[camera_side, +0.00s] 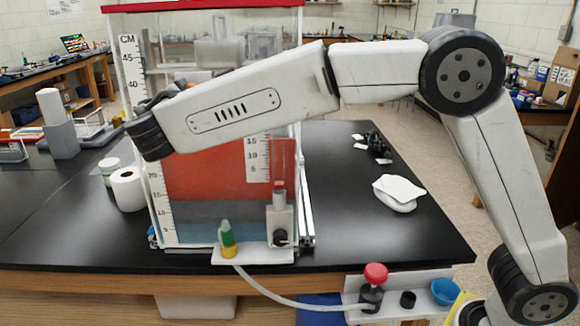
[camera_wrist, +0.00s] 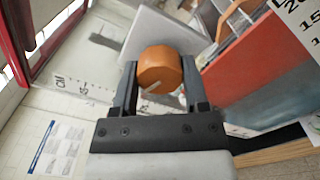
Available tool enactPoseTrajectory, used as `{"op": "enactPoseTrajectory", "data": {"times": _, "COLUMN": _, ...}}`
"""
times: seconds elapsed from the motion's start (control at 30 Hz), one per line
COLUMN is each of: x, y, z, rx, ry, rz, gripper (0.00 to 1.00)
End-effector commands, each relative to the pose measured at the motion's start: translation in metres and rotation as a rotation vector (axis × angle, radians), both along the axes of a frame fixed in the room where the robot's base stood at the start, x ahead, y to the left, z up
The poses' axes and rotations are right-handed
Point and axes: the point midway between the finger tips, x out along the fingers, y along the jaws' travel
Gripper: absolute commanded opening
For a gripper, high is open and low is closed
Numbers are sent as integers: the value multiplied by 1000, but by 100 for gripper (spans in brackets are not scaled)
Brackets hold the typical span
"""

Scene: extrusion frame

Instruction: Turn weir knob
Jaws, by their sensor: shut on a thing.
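The weir knob (camera_wrist: 160,66) is a round orange knob with a pale pointer line on its face. In the wrist view it sits between the two dark fingers of my gripper (camera_wrist: 159,73), which is shut on it from both sides. The pointer line looks slanted. In the side view my gripper is at the upper left of the tank (camera_side: 225,215), mostly hidden behind my own forearm, and only a small orange patch (camera_side: 200,76) shows there. The tank holds a red layer over a blue-grey one.
A second orange knob (camera_wrist: 232,14) stands close by in the wrist view. The tank carries a centimetre scale (camera_side: 132,65) and a red top rim (camera_side: 170,6). A red-capped valve (camera_side: 375,275) and a paper roll (camera_side: 128,189) are nearby. The black bench right of the tank is partly clear.

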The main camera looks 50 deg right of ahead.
Motion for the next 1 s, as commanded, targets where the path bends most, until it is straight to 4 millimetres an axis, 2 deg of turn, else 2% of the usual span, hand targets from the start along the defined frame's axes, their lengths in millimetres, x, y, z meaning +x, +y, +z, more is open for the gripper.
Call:
{"op": "enactPoseTrajectory", "data": {"times": 0.1, "x": 0, "y": 0, "z": 0, "rx": 0, "ry": 1, "rz": -1, "gripper": 0}}
{"op": "enactPoseTrajectory", "data": {"times": 0.13, "x": 0, "y": 0, "z": 0, "rx": 0, "ry": 1, "rz": -1, "gripper": 64}}
{"op": "enactPoseTrajectory", "data": {"times": 0.2, "x": 0, "y": 0, "z": 0, "rx": -1, "ry": 2, "rz": -1, "gripper": 86}}
{"op": "enactPoseTrajectory", "data": {"times": 0.23, "x": 0, "y": 0, "z": 0, "rx": -1, "ry": 2, "rz": -1, "gripper": 93}}
{"op": "enactPoseTrajectory", "data": {"times": 0.67, "x": -3, "y": 3, "z": 0, "rx": -2, "ry": 1, "rz": 1, "gripper": 93}}
{"op": "enactPoseTrajectory", "data": {"times": 1.0, "x": -27, "y": 28, "z": 0, "rx": -2, "ry": 1, "rz": 3, "gripper": 93}}
